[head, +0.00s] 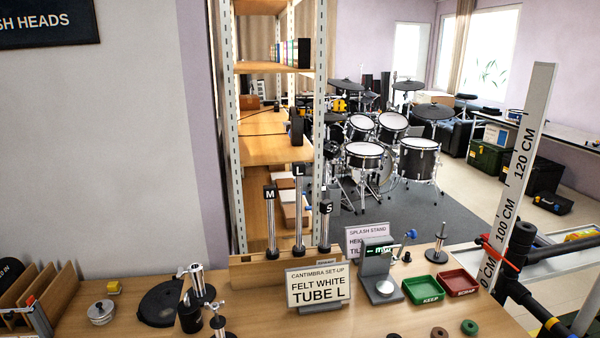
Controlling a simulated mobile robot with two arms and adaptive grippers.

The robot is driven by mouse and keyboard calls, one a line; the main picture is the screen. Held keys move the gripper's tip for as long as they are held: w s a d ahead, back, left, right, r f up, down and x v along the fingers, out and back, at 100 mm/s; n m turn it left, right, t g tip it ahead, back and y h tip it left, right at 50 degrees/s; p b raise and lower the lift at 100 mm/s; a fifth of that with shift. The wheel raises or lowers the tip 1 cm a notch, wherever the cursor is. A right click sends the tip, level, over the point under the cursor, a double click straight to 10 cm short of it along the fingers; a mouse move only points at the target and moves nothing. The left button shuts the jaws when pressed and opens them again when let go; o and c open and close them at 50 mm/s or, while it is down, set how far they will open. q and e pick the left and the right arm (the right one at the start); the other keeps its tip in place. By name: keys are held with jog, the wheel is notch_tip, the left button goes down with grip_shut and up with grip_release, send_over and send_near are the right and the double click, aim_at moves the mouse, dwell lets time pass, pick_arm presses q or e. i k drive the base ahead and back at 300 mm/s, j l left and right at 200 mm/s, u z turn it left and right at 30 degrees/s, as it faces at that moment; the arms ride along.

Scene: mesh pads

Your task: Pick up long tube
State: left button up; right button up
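The long tube (299,215) is a slim chrome tube with a black top marked L. It stands upright in the middle of a wooden rack (255,269) at the back of the workbench and is the tallest of three. The M tube (271,228) stands to its left, and the shorter S tube (325,228) to its right. The sign (320,288) reading "FELT WHITE TUBE L" stands in front of the rack and hides part of it. I cannot make out either of my grippers in the head view.
A grey device with a green display (377,250), a green KEEP tray (425,288) and a red SCRAP tray (459,282) are right of the sign. A chrome-and-black stand (196,292) is at front left. A tall measuring post (520,170) rises at right.

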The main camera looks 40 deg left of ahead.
aim_at(298, 168)
jog(key=u, duration=1.25)
